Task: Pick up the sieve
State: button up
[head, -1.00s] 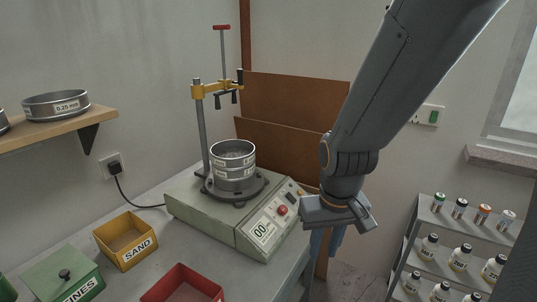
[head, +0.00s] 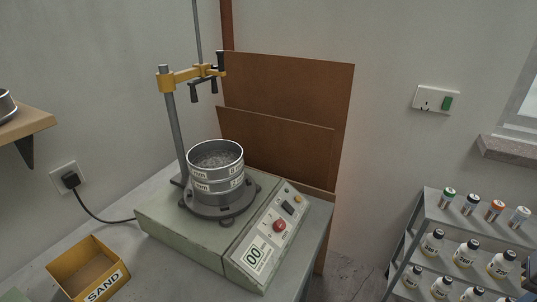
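A stack of round metal sieves (head: 217,172) stands upright on the shaker's dark round plate. The top sieve is open and holds grey grainy material. Another sieve (head: 6,105) is partly in view on the wall shelf at the left edge, cut off by the frame. My gripper is not in the head view now.
The shaker (head: 185,232) has a post with a yellow clamp arm (head: 188,78) above and behind the stack. A yellow SAND box (head: 78,268) sits at the front left of the bench. A bottle rack (head: 440,230) stands at the right. Brown boards lean behind.

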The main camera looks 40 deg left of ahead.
aim_at(213, 161)
jog(key=z, duration=0.1)
jog(key=i, duration=1.4)
jog(key=u, duration=2.5)
